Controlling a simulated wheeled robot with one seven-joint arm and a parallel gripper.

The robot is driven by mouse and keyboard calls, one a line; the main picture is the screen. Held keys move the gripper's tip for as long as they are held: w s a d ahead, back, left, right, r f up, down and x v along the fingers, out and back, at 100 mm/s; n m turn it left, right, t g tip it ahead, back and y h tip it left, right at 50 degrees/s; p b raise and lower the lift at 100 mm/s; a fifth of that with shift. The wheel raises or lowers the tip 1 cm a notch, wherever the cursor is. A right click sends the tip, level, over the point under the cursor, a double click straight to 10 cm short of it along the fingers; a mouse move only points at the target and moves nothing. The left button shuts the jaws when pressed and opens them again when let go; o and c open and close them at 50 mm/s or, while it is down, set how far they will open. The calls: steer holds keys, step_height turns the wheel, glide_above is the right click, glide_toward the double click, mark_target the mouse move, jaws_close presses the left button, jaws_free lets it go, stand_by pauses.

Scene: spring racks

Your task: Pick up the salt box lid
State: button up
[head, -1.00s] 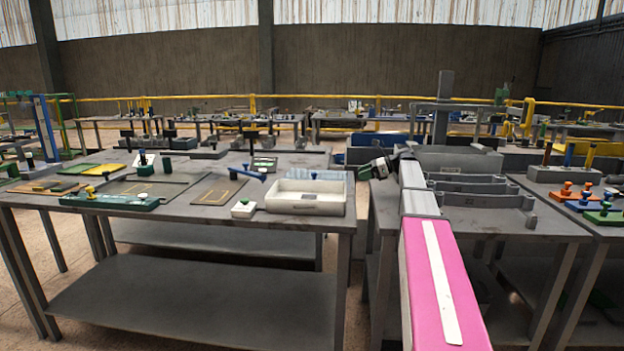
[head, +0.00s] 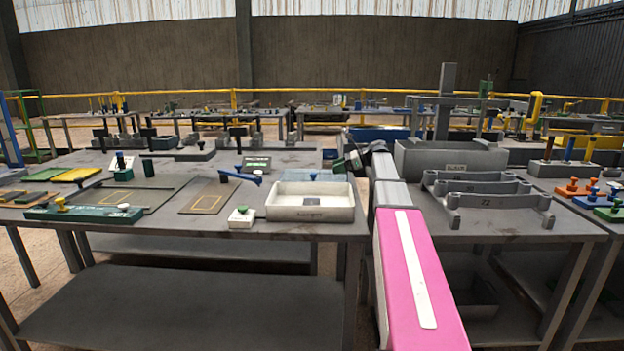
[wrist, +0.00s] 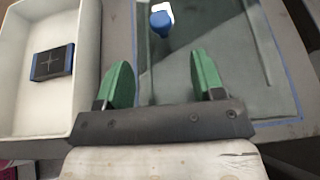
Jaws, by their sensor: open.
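My gripper (wrist: 162,78) is open and empty, its green fingers apart, in the wrist view. In the head view my gripper (head: 349,162) is above the table's right end, just behind the white box. A blue knob with a white top (wrist: 161,23) shows beyond the fingertips, over a grey-green panel with a blue outline (wrist: 235,60). The open white box (head: 311,212) stands at the table's front right; it also shows in the wrist view (wrist: 88,40) with a dark, blue-edged block (wrist: 52,63) inside. I cannot tell for certain which piece is the salt box lid.
Boards and a green bar (head: 85,213) lie farther left. Grey racks (head: 490,200) stand on the table to the right.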

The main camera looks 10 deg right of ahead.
mark_target(314, 174)
steer(key=x, duration=0.9)
jaws_close()
steer(key=shift+r, duration=0.15)
